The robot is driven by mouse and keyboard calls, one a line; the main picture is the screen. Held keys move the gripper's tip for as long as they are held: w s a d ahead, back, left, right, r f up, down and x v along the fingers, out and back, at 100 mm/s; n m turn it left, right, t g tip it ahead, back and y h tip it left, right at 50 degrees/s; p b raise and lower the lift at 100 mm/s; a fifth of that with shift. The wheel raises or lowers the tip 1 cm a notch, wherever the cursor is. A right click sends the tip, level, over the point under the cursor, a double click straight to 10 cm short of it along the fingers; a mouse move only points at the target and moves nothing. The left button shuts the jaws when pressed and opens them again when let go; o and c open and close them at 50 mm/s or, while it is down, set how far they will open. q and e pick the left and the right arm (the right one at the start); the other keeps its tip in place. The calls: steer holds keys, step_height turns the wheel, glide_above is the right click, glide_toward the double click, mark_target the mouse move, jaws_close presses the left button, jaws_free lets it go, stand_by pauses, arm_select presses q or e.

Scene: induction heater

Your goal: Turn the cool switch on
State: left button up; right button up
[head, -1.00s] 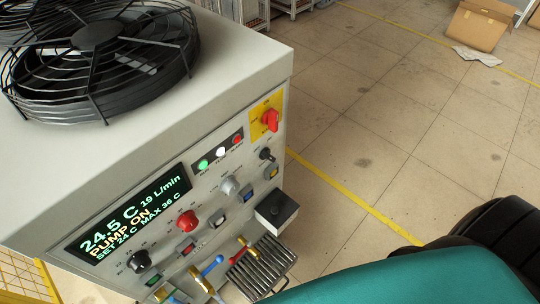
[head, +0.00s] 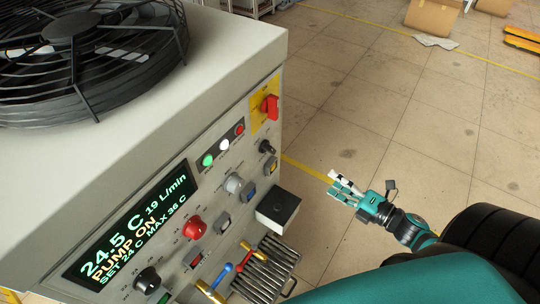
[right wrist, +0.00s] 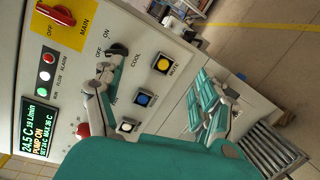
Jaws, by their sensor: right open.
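The cool switch is a small black knob (head: 266,146) on the right part of the heater's front panel, below the red main switch. In the right wrist view the cool switch (right wrist: 117,49) sits beside the words OFF, ON and COOL, just beyond one finger; its exact position is hard to read. My right gripper (head: 345,184) is open and empty, to the right of the panel and apart from it in the head view. Its spread fingers (right wrist: 158,88) show in front of the panel in the right wrist view. My left gripper is out of view.
The red main switch (head: 270,106) is on a yellow plate. Coloured buttons, a red knob (head: 194,227), a display (head: 135,225) reading PUMP ON and a small black-topped box (head: 278,206) crowd the panel.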

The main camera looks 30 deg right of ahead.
steer(key=a+r+n+y, duration=0.3)
steer(key=a+r+n, duration=0.1)
steer(key=r+n, duration=0.15)
glide_toward(273, 149)
steer(key=shift+m, duration=0.25)
steer(key=p+x, duration=0.1)
steer(key=x, duration=0.2)
steer(key=p+x, duration=0.1)
steer(key=x, duration=0.3)
steer(key=f+p+x, duration=0.1)
steer(key=x, duration=0.2)
steer(key=shift+w+d, duration=0.2)
steer(key=shift+w, duration=0.15)
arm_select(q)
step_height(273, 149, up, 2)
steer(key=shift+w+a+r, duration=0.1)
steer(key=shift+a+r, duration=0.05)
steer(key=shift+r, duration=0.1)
arm_select(e)
steer(key=c, duration=1.2)
